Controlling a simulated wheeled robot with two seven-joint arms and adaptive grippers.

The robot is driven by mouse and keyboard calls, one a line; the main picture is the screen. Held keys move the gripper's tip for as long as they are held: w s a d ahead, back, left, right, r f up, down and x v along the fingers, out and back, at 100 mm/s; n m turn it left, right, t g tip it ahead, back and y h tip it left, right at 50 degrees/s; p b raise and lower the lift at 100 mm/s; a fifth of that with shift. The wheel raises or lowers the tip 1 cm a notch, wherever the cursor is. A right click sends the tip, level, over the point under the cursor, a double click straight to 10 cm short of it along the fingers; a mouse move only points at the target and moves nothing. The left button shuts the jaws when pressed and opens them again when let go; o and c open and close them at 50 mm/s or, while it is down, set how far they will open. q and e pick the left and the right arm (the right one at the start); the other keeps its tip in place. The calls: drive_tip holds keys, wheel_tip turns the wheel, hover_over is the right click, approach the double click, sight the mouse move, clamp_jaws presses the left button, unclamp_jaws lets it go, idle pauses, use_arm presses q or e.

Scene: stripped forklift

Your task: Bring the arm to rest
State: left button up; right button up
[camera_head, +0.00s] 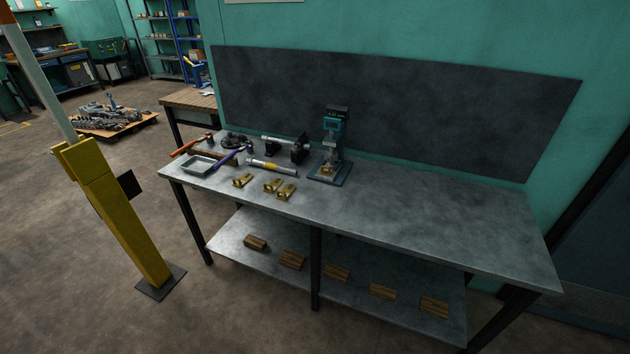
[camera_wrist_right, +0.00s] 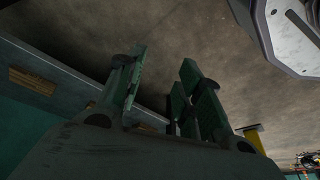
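My right gripper (camera_wrist_right: 165,75) shows only in the right wrist view. Its two green-grey fingers stand apart, with nothing between them and bare floor behind. Neither of my arms shows in the head view, and my left gripper is in neither view. The grey metal workbench (camera_head: 420,220) stands ahead in the head view. A bench shelf edge with a wooden block (camera_wrist_right: 33,80) shows at the left of the right wrist view.
On the bench are a press-like device (camera_head: 332,150), several brass parts (camera_head: 272,185), a metal tray (camera_head: 198,165) and hand tools. Wooden blocks (camera_head: 337,272) lie on the lower shelf (camera_head: 235,236). A yellow post (camera_head: 125,215) stands at left. The bench top's right half is clear.

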drive_tip(key=s+f+g, duration=0.1)
drive_tip(key=s+f, duration=0.2)
drive_tip(key=s, duration=0.8)
drive_tip(key=s+f+n+g+h, duration=0.1)
drive_tip(key=s+f, duration=0.3)
drive_tip(key=s, duration=0.8)
drive_tip(key=shift+s+d+f, duration=0.25)
drive_tip(key=shift+d+f, duration=0.05)
idle(0.6)
